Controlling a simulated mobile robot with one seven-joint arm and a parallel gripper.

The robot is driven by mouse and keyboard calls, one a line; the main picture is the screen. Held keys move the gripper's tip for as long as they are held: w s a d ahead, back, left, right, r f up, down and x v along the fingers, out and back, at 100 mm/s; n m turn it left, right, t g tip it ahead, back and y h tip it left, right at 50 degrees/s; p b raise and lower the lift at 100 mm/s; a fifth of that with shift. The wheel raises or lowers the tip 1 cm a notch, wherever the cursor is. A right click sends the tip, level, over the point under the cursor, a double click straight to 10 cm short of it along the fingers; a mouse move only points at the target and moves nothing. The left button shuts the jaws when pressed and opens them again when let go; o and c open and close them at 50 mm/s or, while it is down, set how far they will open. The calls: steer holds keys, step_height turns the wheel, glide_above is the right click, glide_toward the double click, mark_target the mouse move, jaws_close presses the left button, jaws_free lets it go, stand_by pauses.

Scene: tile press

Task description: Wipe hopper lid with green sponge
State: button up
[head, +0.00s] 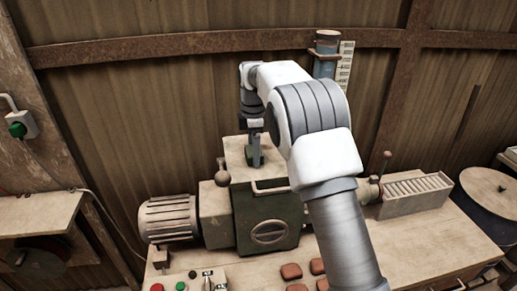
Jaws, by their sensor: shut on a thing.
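The hopper lid (237,172) is the pale, flat top of the dark green press body (268,222), in the middle of the head view. My gripper (255,160) points down over the lid, with its fingertips at or just above the surface. It is shut on a small dark green piece, the green sponge (259,154), mostly hidden by the fingers. I cannot tell for sure whether the sponge touches the lid. My arm hides the right part of the press.
A motor (168,219) and a ball-topped lever (222,178) stand left of the lid. A ribbed tray (415,190) is at the right. Several reddish tiles (291,271) and push buttons (181,286) are in front. A blue cylinder (325,60) hangs on the back wall.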

steer(key=shift+w+r+p, duration=0.25)
steer(key=shift+w+p, duration=0.25)
steer(key=shift+p, duration=0.3)
steer(key=w+p, duration=0.2)
steer(key=p, duration=0.1)
steer(key=shift+a, duration=0.2)
steer(key=shift+w+f+p, duration=0.2)
steer(key=shift+w+p, duration=0.15)
steer(key=shift+p, duration=0.2)
steer(key=p, duration=0.1)
steer(key=w+p, duration=0.1)
steer(key=p, duration=0.1)
steer(key=shift+w+a+r, duration=0.1)
steer(key=shift+w+a, duration=0.1)
steer(key=shift+w, duration=0.1)
steer(key=shift+w+a+f+p, duration=0.1)
steer(key=shift+w+f+p, duration=0.1)
steer(key=shift+w, duration=0.3)
steer(key=shift+w+a+f+p, duration=0.1)
steer(key=shift+w+p, duration=0.1)
steer(key=shift+w, duration=0.25)
